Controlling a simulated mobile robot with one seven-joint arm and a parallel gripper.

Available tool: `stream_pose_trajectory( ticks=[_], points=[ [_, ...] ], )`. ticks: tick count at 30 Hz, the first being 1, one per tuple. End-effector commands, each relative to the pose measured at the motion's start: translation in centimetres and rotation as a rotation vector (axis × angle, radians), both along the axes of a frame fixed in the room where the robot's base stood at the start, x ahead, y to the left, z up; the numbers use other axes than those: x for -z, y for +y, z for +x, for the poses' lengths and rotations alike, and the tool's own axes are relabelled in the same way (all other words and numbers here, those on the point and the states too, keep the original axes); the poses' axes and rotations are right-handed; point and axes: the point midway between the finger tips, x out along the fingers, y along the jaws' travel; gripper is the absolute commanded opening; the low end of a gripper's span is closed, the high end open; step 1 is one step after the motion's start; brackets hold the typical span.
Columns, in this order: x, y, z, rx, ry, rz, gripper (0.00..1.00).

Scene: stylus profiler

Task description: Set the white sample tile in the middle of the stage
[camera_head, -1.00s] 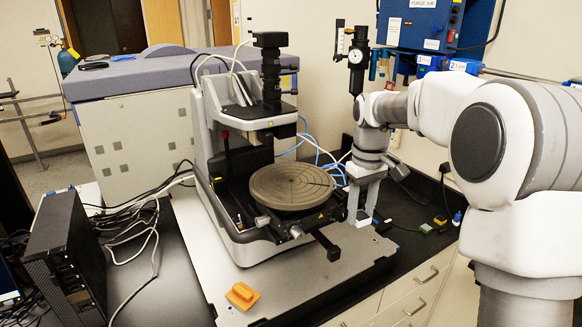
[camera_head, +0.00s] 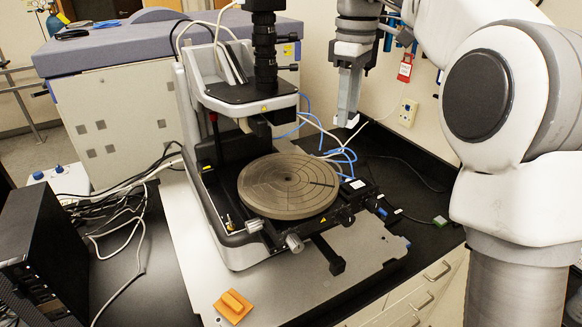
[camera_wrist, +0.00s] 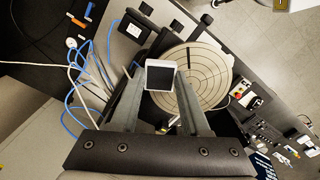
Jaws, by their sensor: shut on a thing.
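The white sample tile (camera_wrist: 161,77) is between the fingertips of my gripper (camera_wrist: 160,72) in the wrist view, with a pale edge and a darker, shaded face. In the head view my gripper (camera_head: 347,118) points down, and a small white part of the tile (camera_head: 351,121) shows at its tips. The gripper is shut on the tile, in the air, to the right of and above the stage. The stage (camera_head: 262,194) is a round grey-brown disc with ring and cross lines, bare in the head view. In the wrist view the stage (camera_wrist: 215,80) lies beyond the tile, partly hidden by a finger.
The profiler's dark column and head (camera_head: 264,50) stand over the stage's back left side. An orange block (camera_head: 233,305) lies on the grey base plate (camera_head: 185,240) at the front. Blue hoses (camera_head: 335,155) run behind the stage on the right. The space above the stage's right side is clear.

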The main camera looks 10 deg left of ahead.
Motion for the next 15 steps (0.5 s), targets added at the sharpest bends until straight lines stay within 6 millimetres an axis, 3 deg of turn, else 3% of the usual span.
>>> stream_pose_trajectory(
  ticks=[7,15],
  points=[
    [0.6,1.1,-0.6,-0.007,0.001,-0.001,0.0],
    [4.2,6.5,-3.2,-0.008,0.003,-0.001,0.0]
  ],
)
